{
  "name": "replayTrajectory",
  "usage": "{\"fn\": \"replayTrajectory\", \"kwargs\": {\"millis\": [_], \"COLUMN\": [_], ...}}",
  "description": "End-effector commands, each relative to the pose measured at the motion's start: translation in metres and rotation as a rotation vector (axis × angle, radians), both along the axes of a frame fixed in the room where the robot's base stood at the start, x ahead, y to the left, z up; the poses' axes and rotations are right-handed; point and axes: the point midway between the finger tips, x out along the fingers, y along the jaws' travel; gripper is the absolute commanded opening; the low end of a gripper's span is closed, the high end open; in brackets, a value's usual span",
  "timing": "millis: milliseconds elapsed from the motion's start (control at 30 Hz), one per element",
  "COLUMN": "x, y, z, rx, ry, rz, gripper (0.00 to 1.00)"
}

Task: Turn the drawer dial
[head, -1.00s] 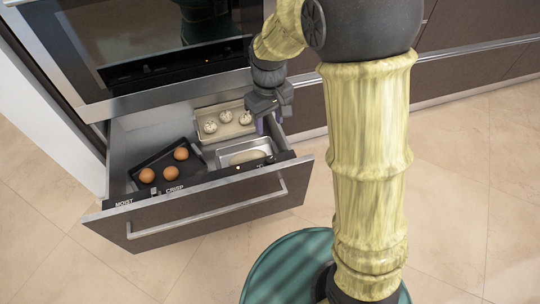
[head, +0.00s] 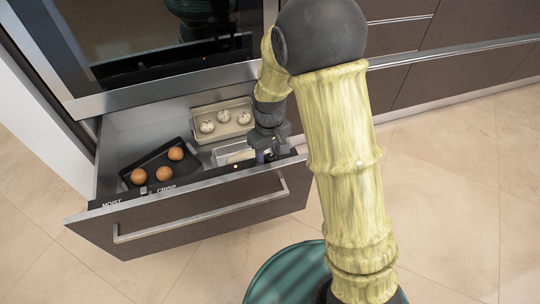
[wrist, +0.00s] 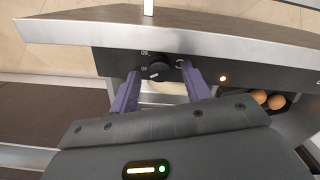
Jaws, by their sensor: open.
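The drawer dial (wrist: 158,71) is a small black round knob with a pale pointer mark, on the dark control strip inside the drawer's front edge. In the wrist view it sits between the tips of my gripper's two purple fingers (wrist: 159,72), with a gap on each side. My gripper is open and holds nothing. In the head view my gripper (head: 266,155) is low at the right part of the drawer front (head: 190,209), and the dial cannot be made out there. The drawer is pulled out beneath the oven.
Inside the drawer are a dark tray of brown eggs (head: 141,176), a beige tray of pale round items (head: 222,133) and a metal pan (head: 230,146) partly hidden by my gripper. The strip reads MOIST and CRISP. Oven glass (head: 140,35) rises behind; tiled floor is clear at right.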

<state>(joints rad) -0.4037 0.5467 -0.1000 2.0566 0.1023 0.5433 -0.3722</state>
Motion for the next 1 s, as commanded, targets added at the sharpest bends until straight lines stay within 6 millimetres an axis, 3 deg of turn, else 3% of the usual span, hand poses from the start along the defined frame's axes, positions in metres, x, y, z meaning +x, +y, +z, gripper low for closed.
{"fn": "replayTrajectory", "kwargs": {"millis": [300,533,1000], "x": [0.0001,0.0002,0.0], "y": [-0.0002,-0.0002,-0.0007], "z": [-0.0026,-0.0025,0.0004], "rx": [0.001,0.001,-0.001], "ry": [-0.001,-0.001,0.002], "rz": [0.0,0.0,-0.069], "gripper": [0.48,0.03,0.03]}}
